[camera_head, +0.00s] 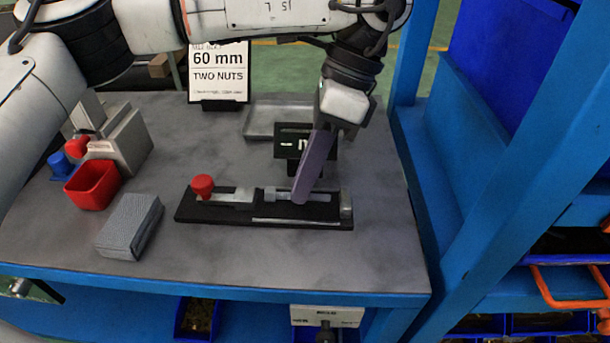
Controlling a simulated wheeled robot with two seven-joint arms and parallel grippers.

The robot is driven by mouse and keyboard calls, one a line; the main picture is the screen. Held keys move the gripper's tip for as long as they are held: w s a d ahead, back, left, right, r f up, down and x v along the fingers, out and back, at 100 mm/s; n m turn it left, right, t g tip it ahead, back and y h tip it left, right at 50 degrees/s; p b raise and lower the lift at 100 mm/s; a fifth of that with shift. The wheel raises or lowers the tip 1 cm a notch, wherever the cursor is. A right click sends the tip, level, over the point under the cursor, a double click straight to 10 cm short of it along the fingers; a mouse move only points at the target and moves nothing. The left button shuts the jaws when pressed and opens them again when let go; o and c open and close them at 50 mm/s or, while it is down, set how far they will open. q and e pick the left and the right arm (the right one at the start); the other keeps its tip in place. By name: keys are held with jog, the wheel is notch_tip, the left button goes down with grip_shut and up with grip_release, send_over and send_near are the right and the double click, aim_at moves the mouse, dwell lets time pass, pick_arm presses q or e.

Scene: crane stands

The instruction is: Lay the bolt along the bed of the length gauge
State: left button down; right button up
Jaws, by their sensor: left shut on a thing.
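The length gauge (215,213) lies on the grey bench top. It is a long black base with a red knob (203,186) and a metal slide at its left and a metal end block (346,205) at its right. The silver bolt (281,195) lies lengthwise along the gauge bed, head to the left, its shank pointing at the end block. My left gripper (302,198) reaches down from above and is shut on the bolt's shank. Its fingers hide part of the shank, and I cannot tell whether the bolt rests fully on the bed. My right gripper is not in view.
A red bin (93,185), a blue part (61,165), a grey machine block (124,143) and a ridged grey block (130,226) stand at the left. Behind are a "60 mm two nuts" sign (219,74), a small black display (292,140) and a shallow tray (262,120). Blue posts edge the right.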

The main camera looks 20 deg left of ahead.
pick_arm(q)
jog(key=shift+f+b, duration=0.35)
jog(key=shift+f, duration=0.2)
jog(key=c, duration=1.9)
grip_release()
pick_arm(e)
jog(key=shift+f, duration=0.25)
pick_arm(q)
jog(key=shift+o, duration=0.2)
